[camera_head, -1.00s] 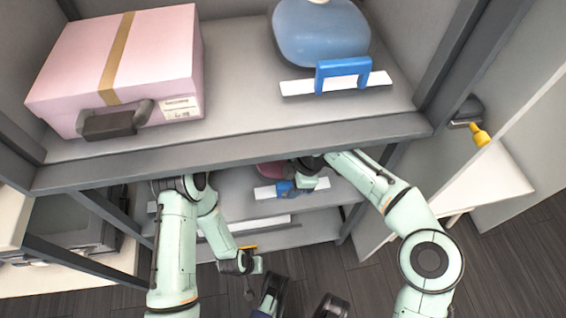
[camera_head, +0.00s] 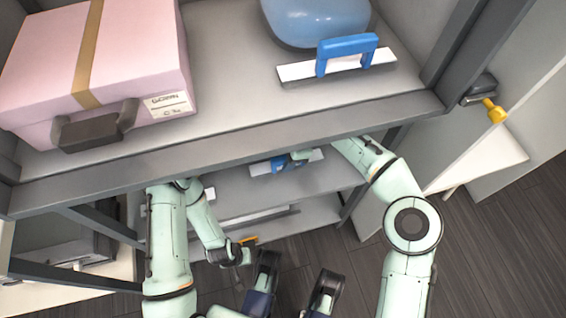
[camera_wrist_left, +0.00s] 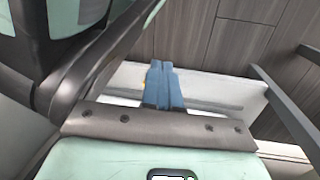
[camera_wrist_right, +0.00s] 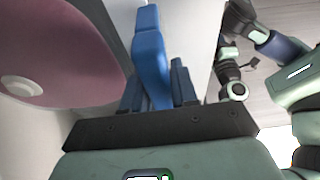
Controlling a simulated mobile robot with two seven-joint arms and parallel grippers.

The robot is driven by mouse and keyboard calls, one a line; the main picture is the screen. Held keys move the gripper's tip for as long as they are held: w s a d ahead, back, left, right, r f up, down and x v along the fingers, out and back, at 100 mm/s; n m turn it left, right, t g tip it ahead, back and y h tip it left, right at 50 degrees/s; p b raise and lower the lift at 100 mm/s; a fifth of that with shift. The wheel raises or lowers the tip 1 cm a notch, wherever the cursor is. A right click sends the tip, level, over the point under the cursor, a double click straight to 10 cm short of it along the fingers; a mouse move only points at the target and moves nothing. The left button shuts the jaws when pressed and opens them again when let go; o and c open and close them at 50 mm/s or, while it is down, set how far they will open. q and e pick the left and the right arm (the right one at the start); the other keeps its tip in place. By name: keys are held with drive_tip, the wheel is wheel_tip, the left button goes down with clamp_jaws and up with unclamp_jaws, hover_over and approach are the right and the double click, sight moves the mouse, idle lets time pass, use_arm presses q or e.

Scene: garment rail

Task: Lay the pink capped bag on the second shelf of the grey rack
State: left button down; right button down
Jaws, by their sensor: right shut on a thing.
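The pink capped bag (camera_wrist_right: 75,55) fills the left of the right wrist view, with its pale round cap (camera_wrist_right: 22,88) towards the camera. In the head view the upper shelf hides it. My right gripper (camera_wrist_right: 155,95) is beside the bag, its dark blue fingers on a blue handle (camera_wrist_right: 150,50). Whether that handle is joined to the bag I cannot tell. The handle also shows below the upper shelf in the head view (camera_head: 283,165). My left gripper's blue fingers (camera_wrist_left: 163,90) look closed together, with nothing visible between them. The grey rack's upper shelf (camera_head: 225,110) is in front.
A pink box (camera_head: 40,70) stands upper left on the shelf. A blue bag (camera_head: 315,20) lies to its right behind a blue handle on a white plate (camera_head: 350,62). A yellow knob (camera_head: 497,113) is at right.

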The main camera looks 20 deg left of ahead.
drive_tip(key=shift+a+f, duration=0.1)
drive_tip(key=shift+f, duration=0.4)
use_arm(q)
drive_tip(key=shift+s+a+f+g, duration=0.15)
drive_tip(key=shift+s+f, duration=0.1)
drive_tip(key=shift+s, duration=0.3)
drive_tip(key=shift+s+a+f+g, duration=0.15)
drive_tip(key=shift+s+f, duration=0.05)
drive_tip(key=shift+s, duration=0.35)
drive_tip(key=shift+f, duration=0.1)
use_arm(e)
drive_tip(key=shift+f, duration=0.1)
use_arm(q)
drive_tip(key=shift+s+f+b, duration=0.3)
drive_tip(key=shift+s+b, duration=0.2)
drive_tip(key=shift+s, duration=0.05)
use_arm(e)
drive_tip(key=shift+f, duration=0.5)
drive_tip(key=c, duration=0.9)
unclamp_jaws()
